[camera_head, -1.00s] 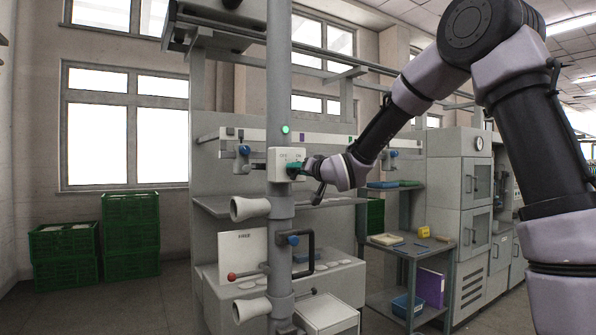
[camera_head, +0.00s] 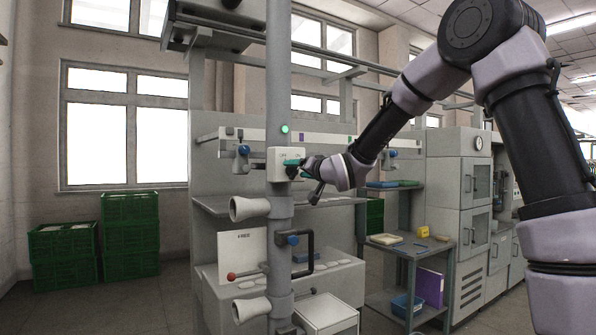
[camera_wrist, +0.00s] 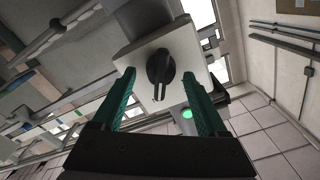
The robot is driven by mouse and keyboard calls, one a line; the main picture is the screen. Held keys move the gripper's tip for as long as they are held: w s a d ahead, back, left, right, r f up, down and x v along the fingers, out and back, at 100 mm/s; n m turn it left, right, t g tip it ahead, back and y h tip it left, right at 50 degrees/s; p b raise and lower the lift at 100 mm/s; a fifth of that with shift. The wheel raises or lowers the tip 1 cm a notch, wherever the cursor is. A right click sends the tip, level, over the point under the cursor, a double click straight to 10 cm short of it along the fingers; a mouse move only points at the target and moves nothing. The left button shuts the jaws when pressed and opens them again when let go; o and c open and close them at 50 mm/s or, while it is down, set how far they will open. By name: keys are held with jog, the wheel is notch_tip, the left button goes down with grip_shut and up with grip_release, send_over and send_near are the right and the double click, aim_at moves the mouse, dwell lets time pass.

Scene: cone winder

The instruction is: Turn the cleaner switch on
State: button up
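The cleaner switch is a black rotary knob (camera_wrist: 160,66) on a pale square box (camera_head: 276,158), fixed to the grey vertical pole. In the wrist view the knob's long grip runs roughly up and down the picture, with a pale mark near its lower end. My gripper (camera_wrist: 159,76) is open, its two teal fingers on either side of the knob with gaps to it. In the head view my gripper (camera_head: 291,166) is at the box's right front and hides the knob. The box's OFF and ON lettering is too small to read the setting surely.
A green lamp (camera_head: 285,129) glows on the pole (camera_head: 279,80) above the box. Pale funnels (camera_head: 250,209) and a black bent handle (camera_head: 309,250) stick out below. A blue-knobbed fitting (camera_head: 243,150) sits to the left. Green crates (camera_head: 130,235) stand by the window.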

jog(key=v, duration=1.1)
jog(key=shift+w+d, duration=0.1)
jog(key=s+d+f+m+g+h, duration=0.15)
jog(key=s+d+h, duration=0.25)
jog(key=d, duration=0.4)
jog(key=s+d+m+g+h, duration=0.15)
jog(key=s+d+h, duration=0.25)
jog(key=d, duration=0.4)
jog(key=s+d+f+m+g, duration=0.1)
jog(key=s+d+f+g, duration=0.1)
jog(key=s, duration=0.8)
jog(key=s+d+f+g, duration=0.3)
jog(key=s+d, duration=0.1)
jog(key=s, duration=0.5)
jog(key=shift+s+d+f+m, duration=0.35)
jog(key=shift+m, duration=0.05)
